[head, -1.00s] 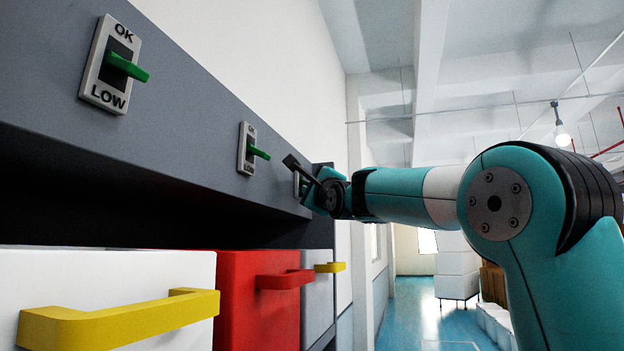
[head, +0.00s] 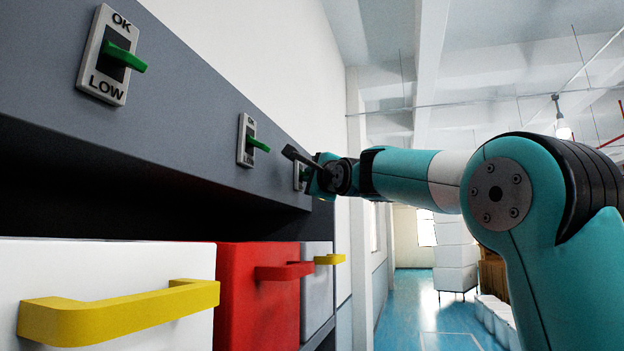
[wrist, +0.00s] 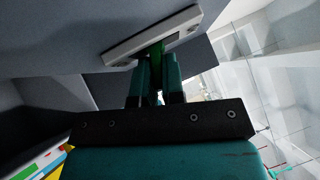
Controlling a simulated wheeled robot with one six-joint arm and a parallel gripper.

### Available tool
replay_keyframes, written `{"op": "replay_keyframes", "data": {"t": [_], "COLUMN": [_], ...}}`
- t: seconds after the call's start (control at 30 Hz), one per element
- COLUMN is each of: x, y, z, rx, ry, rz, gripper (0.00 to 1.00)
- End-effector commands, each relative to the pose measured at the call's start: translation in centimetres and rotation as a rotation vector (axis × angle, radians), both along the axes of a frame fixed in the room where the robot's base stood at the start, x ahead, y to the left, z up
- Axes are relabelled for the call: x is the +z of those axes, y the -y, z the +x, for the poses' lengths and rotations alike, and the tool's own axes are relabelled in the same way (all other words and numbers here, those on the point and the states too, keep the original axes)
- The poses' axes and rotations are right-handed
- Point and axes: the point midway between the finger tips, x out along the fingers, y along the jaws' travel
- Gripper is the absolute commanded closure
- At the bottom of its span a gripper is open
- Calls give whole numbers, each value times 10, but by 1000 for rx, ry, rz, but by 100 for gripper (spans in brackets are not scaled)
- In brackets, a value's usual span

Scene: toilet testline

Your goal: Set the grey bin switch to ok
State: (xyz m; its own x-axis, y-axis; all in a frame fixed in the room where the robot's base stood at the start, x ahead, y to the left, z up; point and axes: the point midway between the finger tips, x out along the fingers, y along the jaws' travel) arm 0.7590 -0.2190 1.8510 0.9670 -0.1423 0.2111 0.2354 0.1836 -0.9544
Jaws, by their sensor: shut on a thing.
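The grey bin (head: 316,292) is the farthest in the row and has a yellow handle. Its switch (head: 299,174) is the farthest on the grey panel and is mostly hidden by my gripper in the head view. In the wrist view the switch's pale plate (wrist: 125,48) is seen at a steep angle, with its green lever (wrist: 157,52) sticking out. My gripper (wrist: 158,72) has its fingers at both sides of the lever and is shut on it. I cannot tell which way this lever tilts, and its labels are not readable.
Two more switches with green levers, a near one (head: 110,56) and a middle one (head: 247,141), sit on the same panel. Below are a white bin (head: 100,270) with a yellow handle and a red bin (head: 245,300).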

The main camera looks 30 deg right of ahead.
Motion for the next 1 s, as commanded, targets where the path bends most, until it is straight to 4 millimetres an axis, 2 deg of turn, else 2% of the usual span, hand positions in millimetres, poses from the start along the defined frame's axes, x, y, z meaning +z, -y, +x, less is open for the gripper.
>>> {"op": "replay_keyframes", "data": {"t": [0.6, 1.0], "x": [18, 21], "y": [0, -1], "z": [1, 2], "rx": [0, 1], "ry": [-445, -591], "rz": [-351, -463], "gripper": [100, 100]}}
